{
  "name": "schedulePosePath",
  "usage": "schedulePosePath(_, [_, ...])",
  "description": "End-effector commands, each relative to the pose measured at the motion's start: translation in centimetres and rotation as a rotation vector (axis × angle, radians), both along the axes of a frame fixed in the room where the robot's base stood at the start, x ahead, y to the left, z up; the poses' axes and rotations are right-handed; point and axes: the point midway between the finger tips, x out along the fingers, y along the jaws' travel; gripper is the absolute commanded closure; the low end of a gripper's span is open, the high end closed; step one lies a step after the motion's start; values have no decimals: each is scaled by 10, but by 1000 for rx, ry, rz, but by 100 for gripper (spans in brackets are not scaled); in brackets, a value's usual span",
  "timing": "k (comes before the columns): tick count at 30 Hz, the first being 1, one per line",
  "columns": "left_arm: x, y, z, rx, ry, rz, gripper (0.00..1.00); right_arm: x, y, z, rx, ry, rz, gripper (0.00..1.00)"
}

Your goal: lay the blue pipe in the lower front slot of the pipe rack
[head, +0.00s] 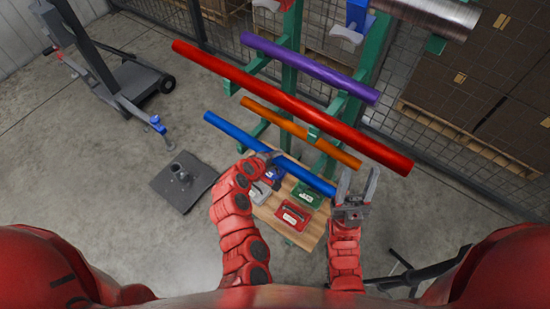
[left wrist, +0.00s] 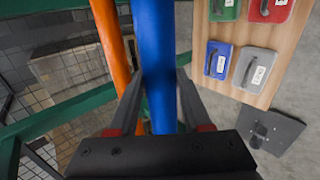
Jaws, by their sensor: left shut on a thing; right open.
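The blue pipe (head: 235,133) slants down to the right in the head view, below the orange pipe (head: 300,131). My left gripper (head: 268,157) is shut on the blue pipe near its middle. In the left wrist view the blue pipe (left wrist: 154,60) runs between the fingers, beside the orange pipe (left wrist: 111,45). The green pipe rack (head: 293,30) also bears a red pipe (head: 290,100) and a purple pipe (head: 310,68). My right gripper (head: 357,181) is open and empty, beside the blue pipe's right end. I cannot tell whether the blue pipe touches the rack.
A wooden top (head: 310,238) with several small labelled cases, including a red case (head: 293,213) and a green case (head: 308,194), lies below the blue pipe. A dark floor plate (head: 184,181) and a wheeled lifter (head: 130,85) stand left. Mesh fencing and cartons (head: 500,120) lie behind.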

Motion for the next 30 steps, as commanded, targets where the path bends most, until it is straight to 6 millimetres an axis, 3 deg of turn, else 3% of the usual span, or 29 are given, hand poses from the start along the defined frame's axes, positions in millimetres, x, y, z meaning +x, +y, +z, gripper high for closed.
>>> schedulePosePath(11, [0,0,-2,-1,-2,0,100,0,0,-2,0,0,0,50])
schedulePosePath(12, [0,0,-2,-1,-2,0,46,0,0,-2,0,0,0,50])
schedulePosePath(17, [0,0,-2,-1,-1,0,17,0,0,-2,0,0,0,50])
schedulePosePath(30, [-4,2,0,1,1,-1,17,0,0,-3,0,0,0,50])
